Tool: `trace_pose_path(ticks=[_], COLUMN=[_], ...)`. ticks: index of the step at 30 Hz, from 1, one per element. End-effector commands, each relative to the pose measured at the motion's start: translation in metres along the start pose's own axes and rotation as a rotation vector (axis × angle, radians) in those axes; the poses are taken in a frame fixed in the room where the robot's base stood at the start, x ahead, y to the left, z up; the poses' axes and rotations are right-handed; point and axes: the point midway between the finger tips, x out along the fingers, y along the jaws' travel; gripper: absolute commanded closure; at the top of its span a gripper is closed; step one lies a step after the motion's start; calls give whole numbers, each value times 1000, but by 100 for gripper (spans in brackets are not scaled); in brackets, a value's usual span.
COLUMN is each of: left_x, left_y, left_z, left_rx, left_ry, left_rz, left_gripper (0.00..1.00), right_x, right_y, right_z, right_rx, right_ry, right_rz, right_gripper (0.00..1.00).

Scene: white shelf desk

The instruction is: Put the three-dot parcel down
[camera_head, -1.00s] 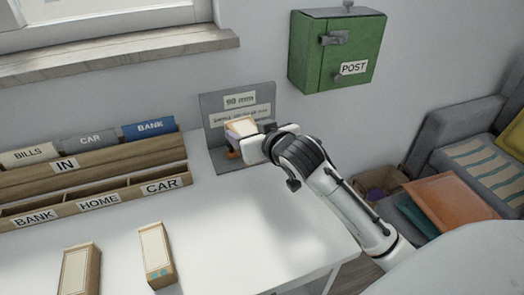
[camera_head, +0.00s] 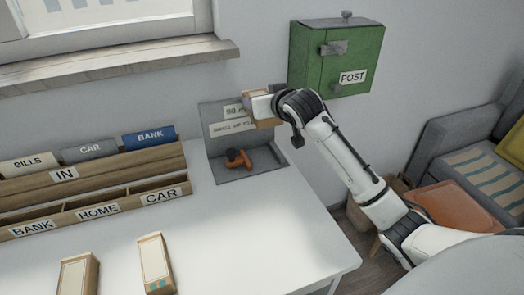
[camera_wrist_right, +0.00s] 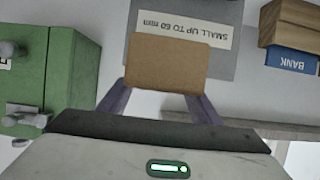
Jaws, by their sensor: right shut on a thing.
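My right gripper (camera_head: 272,106) is shut on a cardboard parcel (camera_head: 257,103). It holds the parcel in the air in front of the upper part of the grey gauge stand (camera_head: 213,117). In the right wrist view the parcel (camera_wrist_right: 168,62) shows a plain brown face between the two fingers (camera_wrist_right: 160,98); no dots show on it. My left gripper is out of view.
An orange object (camera_head: 237,158) sits on the stand's base. The IN rack (camera_head: 120,168) and the BANK, HOME and CAR compartments (camera_head: 99,211) are at the left. A green POST box (camera_head: 308,62) hangs on the wall. The white desk's right half (camera_head: 250,225) is clear.

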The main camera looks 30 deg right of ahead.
Motion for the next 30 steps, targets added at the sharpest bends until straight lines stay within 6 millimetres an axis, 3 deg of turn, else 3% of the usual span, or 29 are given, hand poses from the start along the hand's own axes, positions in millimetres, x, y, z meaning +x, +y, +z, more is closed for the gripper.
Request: trace_pose_path(ticks=[3, 12, 20, 25, 30], left_x=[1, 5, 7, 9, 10], left_y=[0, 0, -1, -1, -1], left_z=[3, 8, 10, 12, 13], left_rx=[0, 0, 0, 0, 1], left_ry=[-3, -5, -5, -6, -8], left_rz=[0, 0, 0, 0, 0], left_gripper=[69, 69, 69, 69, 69], right_x=[13, 42, 51, 62, 65], right_y=[0, 0, 0, -1, -1], right_z=[33, 100, 124, 148, 157], right_rx=[0, 0, 1, 0, -1], right_ry=[-4, 0, 2, 1, 4], right_rz=[0, 0, -1, -1, -1], right_gripper=[74, 74, 74, 74, 74])
